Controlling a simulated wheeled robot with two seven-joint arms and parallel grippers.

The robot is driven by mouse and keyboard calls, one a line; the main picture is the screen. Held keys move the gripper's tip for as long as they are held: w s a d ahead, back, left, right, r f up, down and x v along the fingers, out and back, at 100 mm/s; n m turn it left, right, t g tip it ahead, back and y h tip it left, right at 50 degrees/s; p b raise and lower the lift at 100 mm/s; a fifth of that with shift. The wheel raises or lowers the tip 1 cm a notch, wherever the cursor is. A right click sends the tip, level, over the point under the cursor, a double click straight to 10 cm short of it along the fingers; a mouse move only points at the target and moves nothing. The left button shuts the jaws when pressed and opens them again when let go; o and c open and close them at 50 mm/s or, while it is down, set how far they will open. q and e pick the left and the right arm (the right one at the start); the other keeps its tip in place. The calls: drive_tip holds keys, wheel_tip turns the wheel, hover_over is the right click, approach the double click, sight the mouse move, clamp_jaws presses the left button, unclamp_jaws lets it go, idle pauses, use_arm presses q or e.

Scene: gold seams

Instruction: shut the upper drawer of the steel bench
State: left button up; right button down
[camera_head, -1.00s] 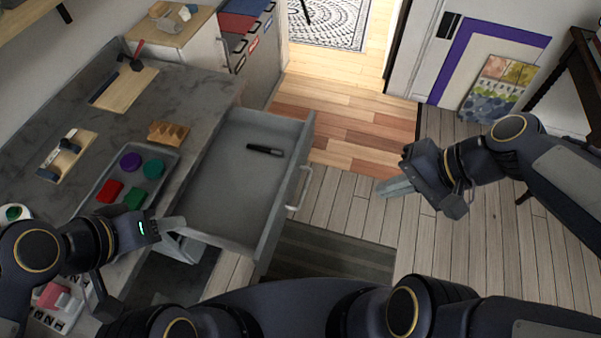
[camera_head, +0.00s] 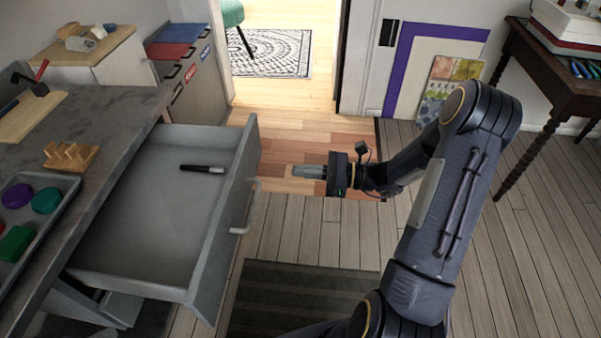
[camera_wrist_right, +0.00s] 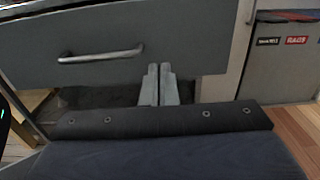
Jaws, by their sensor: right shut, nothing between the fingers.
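The upper drawer (camera_head: 150,225) of the steel bench (camera_head: 118,105) stands pulled far out, with a black marker (camera_head: 202,169) lying inside. Its front panel (camera_head: 228,215) carries a bar handle (camera_head: 245,207). My right gripper (camera_head: 296,171) is shut and empty, to the right of the drawer front and apart from it in the head view. In the right wrist view the shut fingers (camera_wrist_right: 159,83) point at the drawer front (camera_wrist_right: 190,45), to the right of the handle (camera_wrist_right: 100,56). My left gripper is not in view.
A tray (camera_head: 62,205) with coloured pieces and a wooden rack (camera_head: 70,157) sit on the bench top. Labelled bins (camera_head: 185,75) stand beyond the drawer. A dark table (camera_head: 560,70) is at the far right. The floor right of the drawer is clear around a dark mat (camera_head: 290,300).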

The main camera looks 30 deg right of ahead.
sight(249, 167)
drive_tip(key=b+x, duration=0.1)
drive_tip(key=x, duration=0.9)
drive_tip(key=shift+w+a, duration=0.25)
drive_tip(key=shift+a, duration=0.05)
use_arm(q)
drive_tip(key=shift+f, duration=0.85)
use_arm(e)
drive_tip(key=shift+w+a, duration=0.3)
drive_tip(key=shift+a, duration=0.15)
drive_tip(key=b+x, duration=0.1)
drive_tip(key=x, duration=0.6)
drive_tip(key=shift+a, duration=0.1)
drive_tip(key=b+x, duration=0.2)
drive_tip(key=x, duration=1.5)
drive_tip(key=shift+f, duration=0.1)
drive_tip(key=shift+w+a, duration=0.4)
drive_tip(key=shift+a, duration=0.05)
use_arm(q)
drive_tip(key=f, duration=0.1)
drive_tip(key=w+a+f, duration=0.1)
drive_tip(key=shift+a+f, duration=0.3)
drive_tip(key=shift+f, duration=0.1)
use_arm(e)
drive_tip(key=shift+r, duration=0.2)
drive_tip(key=shift+a+r, duration=0.1)
